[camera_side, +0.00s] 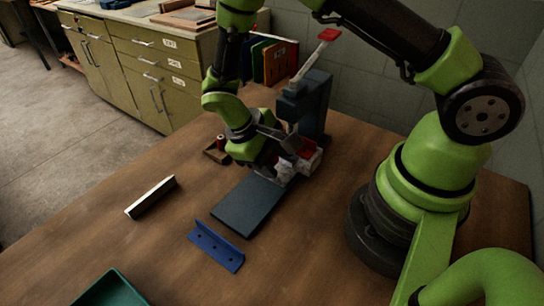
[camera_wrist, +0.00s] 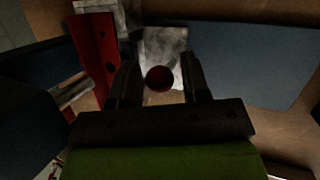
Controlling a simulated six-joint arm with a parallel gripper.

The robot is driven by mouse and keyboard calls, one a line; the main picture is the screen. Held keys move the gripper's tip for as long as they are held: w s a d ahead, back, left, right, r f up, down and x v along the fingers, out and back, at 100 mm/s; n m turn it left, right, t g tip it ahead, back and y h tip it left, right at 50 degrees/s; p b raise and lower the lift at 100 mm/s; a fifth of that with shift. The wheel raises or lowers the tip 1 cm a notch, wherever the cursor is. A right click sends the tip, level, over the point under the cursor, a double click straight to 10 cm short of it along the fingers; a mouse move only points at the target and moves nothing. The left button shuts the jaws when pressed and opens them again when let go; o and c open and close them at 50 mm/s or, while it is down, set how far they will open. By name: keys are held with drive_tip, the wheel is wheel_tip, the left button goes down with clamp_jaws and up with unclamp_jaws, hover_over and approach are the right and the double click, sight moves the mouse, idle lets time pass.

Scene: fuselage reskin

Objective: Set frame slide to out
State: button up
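A dark red round knob (camera_wrist: 160,78) shows between the two fingers of my gripper (camera_wrist: 160,80) in the wrist view, with a gap on either side. My gripper is open. In the side view, my gripper (camera_side: 285,160) is low at the foot of the blue-grey press (camera_side: 312,105), over the back end of a flat dark blue plate (camera_side: 248,207). The plate also shows in the wrist view (camera_wrist: 245,60). A pale grey metal block (camera_wrist: 166,44) lies beyond the knob. The arm hides the knob in the side view; I cannot tell which part is the frame slide.
A red plate with holes (camera_wrist: 95,50) stands left of my fingers. A red-handled lever (camera_side: 328,35) rises from the press.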

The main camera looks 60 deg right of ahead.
clamp_jaws()
drive_tip(key=a, duration=1.2)
drive_tip(key=shift+a, duration=0.35)
drive_tip(key=shift+o, duration=1.2)
unclamp_jaws()
drive_tip(key=shift+d, duration=0.1)
drive_tip(key=v, duration=1)
